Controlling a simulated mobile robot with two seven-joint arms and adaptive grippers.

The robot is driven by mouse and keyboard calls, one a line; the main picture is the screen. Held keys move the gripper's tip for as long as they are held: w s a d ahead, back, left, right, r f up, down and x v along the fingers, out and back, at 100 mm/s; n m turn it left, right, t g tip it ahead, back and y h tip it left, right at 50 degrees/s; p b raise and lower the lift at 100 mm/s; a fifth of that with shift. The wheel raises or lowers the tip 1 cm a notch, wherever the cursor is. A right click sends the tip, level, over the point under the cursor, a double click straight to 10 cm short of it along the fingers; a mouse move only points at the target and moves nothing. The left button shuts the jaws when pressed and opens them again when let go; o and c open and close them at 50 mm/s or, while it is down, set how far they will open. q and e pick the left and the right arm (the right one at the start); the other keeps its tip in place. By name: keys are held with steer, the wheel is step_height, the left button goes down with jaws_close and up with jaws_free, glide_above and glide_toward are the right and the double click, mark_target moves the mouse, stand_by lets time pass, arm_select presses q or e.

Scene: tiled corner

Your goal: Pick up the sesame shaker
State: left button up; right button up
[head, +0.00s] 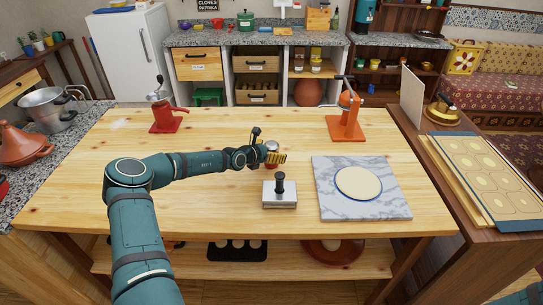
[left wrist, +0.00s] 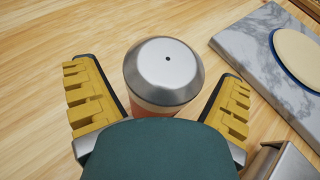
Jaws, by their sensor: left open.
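The shaker (left wrist: 163,66) has a domed silver cap with one dark hole and an orange-red lower body. It stands upright on the wooden table between the two yellow-padded fingers of my left gripper (left wrist: 158,88). The fingers are open, with a gap on each side of the shaker. In the head view the shaker (head: 271,146) is mostly hidden behind my left gripper (head: 275,157). Its lower body is partly hidden in the left wrist view too. No label shows. My right gripper is not in view.
A metal block with a black knob (head: 280,196) stands just in front of the gripper. A marble slab (head: 330,207) with a pale dough disc (head: 358,182) lies to the right. A red press (head: 166,119) and an orange press (head: 346,125) stand farther back. The table's middle back is clear.

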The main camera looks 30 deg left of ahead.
arm_select(q)
steer(key=c, duration=1.4)
